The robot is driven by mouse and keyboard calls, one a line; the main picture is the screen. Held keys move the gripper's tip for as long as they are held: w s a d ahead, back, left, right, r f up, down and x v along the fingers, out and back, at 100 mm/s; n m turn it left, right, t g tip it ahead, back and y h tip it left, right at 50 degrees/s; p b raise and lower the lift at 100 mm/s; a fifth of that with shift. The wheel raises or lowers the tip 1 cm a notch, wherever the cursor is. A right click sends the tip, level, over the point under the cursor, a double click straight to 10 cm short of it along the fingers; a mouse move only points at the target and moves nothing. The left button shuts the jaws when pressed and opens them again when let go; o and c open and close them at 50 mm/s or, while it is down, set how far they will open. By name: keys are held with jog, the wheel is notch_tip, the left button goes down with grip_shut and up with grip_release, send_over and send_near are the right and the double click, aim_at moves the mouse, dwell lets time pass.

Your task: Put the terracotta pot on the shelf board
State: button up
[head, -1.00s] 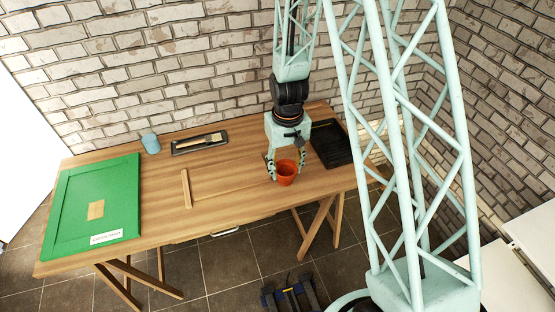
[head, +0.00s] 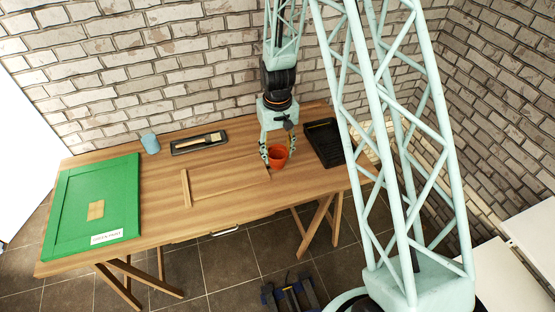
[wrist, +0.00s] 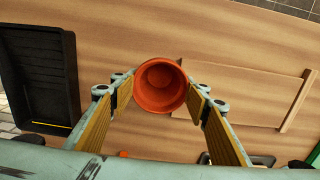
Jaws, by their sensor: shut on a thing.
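The terracotta pot (head: 278,158) is orange-red and upright between the fingers of my gripper (head: 276,160). In the wrist view the pot (wrist: 160,86) shows its open, empty mouth, and both finger pads of my gripper (wrist: 159,97) press on its sides. The shelf board (head: 228,176) is a flat wooden panel on the workbench, with a raised strip at its left end. In the wrist view the shelf board (wrist: 235,95) lies right of the pot, and the pot covers part of its near end. I cannot tell how high the pot is above the bench.
A black tray (head: 326,141) lies right of my gripper. A dark tray with a brush (head: 199,143) and a blue cup (head: 150,143) stand at the back. A green mat (head: 70,205) covers the left of the workbench (head: 150,220). A brick wall rises behind.

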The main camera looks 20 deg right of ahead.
jog(key=shift+f, duration=0.1)
jog(key=shift+f, duration=1.65)
jog(key=shift+f, duration=0.2)
jog(key=o, duration=0.9)
jog(key=shift+r, duration=0.3)
notch_tip(320, 180, up, 12)
jog(key=shift+f, duration=0.1)
dwell(0.3)
